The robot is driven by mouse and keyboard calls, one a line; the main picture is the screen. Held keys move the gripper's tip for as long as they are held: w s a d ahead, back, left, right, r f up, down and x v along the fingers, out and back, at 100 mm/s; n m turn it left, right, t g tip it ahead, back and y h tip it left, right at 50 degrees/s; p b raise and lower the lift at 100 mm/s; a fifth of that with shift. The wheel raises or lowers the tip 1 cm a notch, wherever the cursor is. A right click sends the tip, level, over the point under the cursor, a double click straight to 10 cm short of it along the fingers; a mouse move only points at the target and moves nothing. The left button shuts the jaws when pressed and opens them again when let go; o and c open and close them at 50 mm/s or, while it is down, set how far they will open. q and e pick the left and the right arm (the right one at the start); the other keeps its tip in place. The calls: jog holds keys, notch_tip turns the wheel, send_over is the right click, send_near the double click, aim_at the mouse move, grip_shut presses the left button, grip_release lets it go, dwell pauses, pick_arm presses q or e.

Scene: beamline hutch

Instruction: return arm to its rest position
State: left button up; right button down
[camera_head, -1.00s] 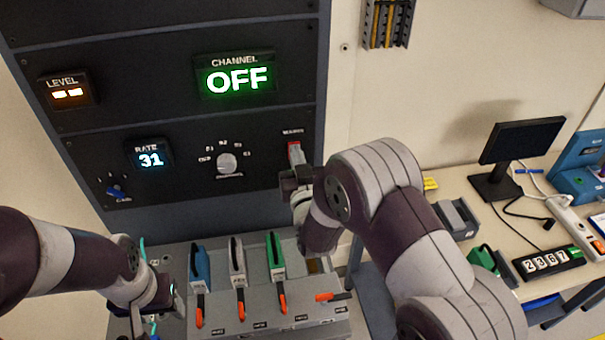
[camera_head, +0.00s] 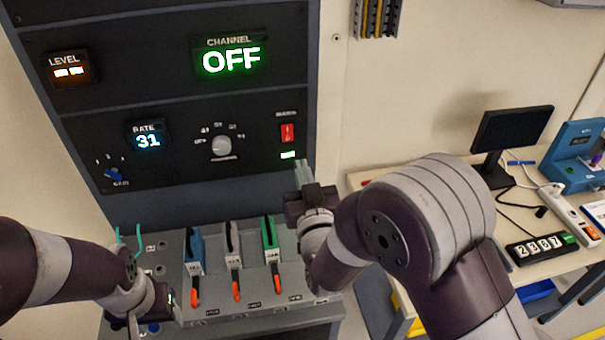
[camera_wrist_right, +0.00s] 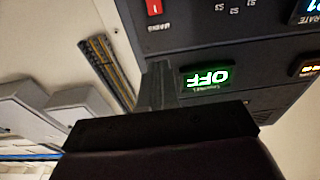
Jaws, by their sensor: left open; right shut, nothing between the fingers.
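My right arm comes in from the right in the head view. Its gripper (camera_head: 303,176) is shut and empty, in front of the lower right edge of the black instrument panel (camera_head: 250,115), below the red rocker switch (camera_head: 287,133).
The grey bench unit (camera_head: 215,315) holds blue, white and green modules with orange levers, close to both arms. The panel has a knob (camera_head: 221,146) and displays reading OFF and 31. At right, a desk carries a monitor (camera_head: 512,130) and a 2367 counter (camera_head: 540,248).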

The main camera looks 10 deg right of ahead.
jog(key=s+a+f+n+g+y, duration=0.15)
jog(key=s+f+g, duration=0.25)
jog(key=f+g, duration=0.7)
pick_arm(q)
jog(key=shift+w+f, duration=0.1)
jog(key=shift+w, duration=0.2)
pick_arm(e)
jog(key=s+d+f+g, duration=0.1)
jog(key=s+d+g, duration=0.2)
jog(key=s, duration=0.3)
jog(key=s+d+f+m+g+h, duration=0.1)
jog(key=s+d+g, duration=0.3)
jog(key=s, duration=0.3)
jog(key=shift+s+d, duration=0.2)
jog(key=shift+d, duration=0.6)
pick_arm(q)
jog(key=shift+s, duration=0.1)
pick_arm(e)
jog(key=shift+s+h, duration=0.1)
jog(key=shift+h, duration=0.15)
